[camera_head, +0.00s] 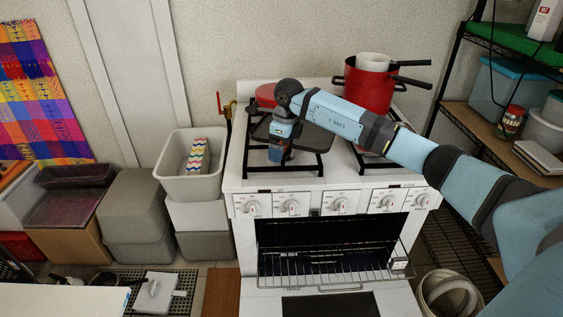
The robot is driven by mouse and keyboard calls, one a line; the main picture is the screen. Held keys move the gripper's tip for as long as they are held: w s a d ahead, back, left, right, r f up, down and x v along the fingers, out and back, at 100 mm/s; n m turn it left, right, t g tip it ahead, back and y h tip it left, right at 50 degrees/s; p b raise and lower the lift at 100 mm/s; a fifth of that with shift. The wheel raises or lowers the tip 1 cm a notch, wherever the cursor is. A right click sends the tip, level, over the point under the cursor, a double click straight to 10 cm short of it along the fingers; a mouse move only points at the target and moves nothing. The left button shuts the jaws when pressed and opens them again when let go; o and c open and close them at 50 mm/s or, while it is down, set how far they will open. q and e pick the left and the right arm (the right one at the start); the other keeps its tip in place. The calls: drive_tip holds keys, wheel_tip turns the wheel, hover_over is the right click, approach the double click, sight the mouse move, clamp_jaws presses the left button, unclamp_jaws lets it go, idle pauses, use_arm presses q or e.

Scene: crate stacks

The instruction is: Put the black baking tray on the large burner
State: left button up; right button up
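The black baking tray (316,139) is on the left side of the white stove (238,180), over the black burner grate (300,170). My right arm reaches in from the right across the stovetop. My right gripper (276,156) points down at the tray's front left part and hides some of it. Its fingers are too small and too covered to tell whether they are shut on the tray. I cannot tell whether the tray rests flat on the grate. The right burner is partly hidden by my arm. My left gripper is not in view.
A red pot (368,92) with a smaller pot inside stands at the back right of the stove. A red pan (266,95) is at the back left. The oven is open, with its rack (330,276) showing. Grey bins (190,185) stand left, shelves (470,118) right.

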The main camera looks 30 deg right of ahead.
drive_tip(key=shift+f, duration=3.2)
